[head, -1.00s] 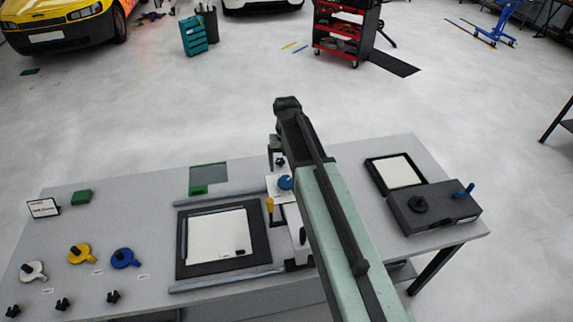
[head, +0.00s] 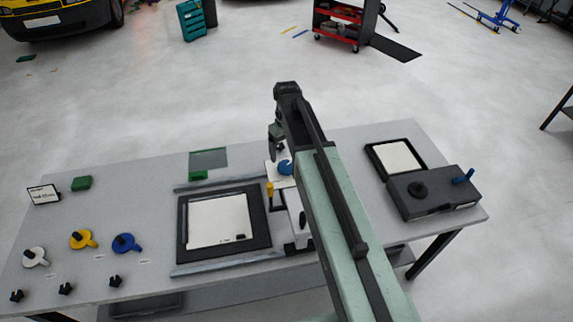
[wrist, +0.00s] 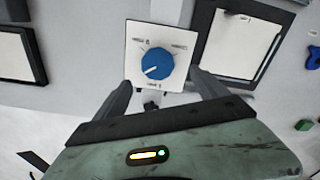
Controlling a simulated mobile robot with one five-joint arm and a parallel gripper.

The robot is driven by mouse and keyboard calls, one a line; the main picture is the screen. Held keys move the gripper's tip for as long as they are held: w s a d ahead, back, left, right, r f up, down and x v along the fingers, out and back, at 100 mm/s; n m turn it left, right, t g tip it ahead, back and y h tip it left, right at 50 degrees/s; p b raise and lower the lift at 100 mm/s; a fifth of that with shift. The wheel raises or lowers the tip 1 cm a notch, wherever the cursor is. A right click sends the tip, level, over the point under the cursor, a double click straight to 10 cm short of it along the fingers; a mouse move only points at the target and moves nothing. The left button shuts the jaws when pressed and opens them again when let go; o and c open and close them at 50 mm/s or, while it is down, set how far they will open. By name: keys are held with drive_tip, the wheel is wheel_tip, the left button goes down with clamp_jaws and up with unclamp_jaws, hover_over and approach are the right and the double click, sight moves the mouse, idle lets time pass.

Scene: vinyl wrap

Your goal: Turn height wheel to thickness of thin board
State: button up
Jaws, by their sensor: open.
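The height wheel is a round blue knob (wrist: 157,64) with a white pointer line, on a square white plate (wrist: 176,35) with small unreadable marks around it. In the wrist view the pointer aims to the lower left. In the head view the blue wheel (head: 285,167) is partly hidden beside my arm. My gripper (wrist: 162,80) is open and empty, its fingers on either side of the wheel's lower part. I cannot tell whether they touch it. The gripper (head: 277,152) also shows just behind the wheel in the head view. I cannot tell which board is the thin one.
A black frame with a white sheet (head: 217,220) lies left of the wheel; a yellow-handled part (head: 269,188) stands between them. White (head: 35,257), yellow (head: 83,239) and blue (head: 126,243) knobs lie at the left. A dark box (head: 435,198) and a black tray (head: 372,158) stand right.

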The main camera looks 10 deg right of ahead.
sight(286, 166)
drive_tip(key=m, duration=0.9)
drive_tip(key=shift+s+d, duration=0.1)
drive_tip(key=shift+d+m, duration=0.1)
drive_tip(key=shift+m, duration=0.3)
wheel_tip(286, 166, down, 8)
drive_tip(key=b, duration=0.8)
drive_tip(key=shift+r, duration=0.1)
drive_tip(key=shift+c, duration=0.3)
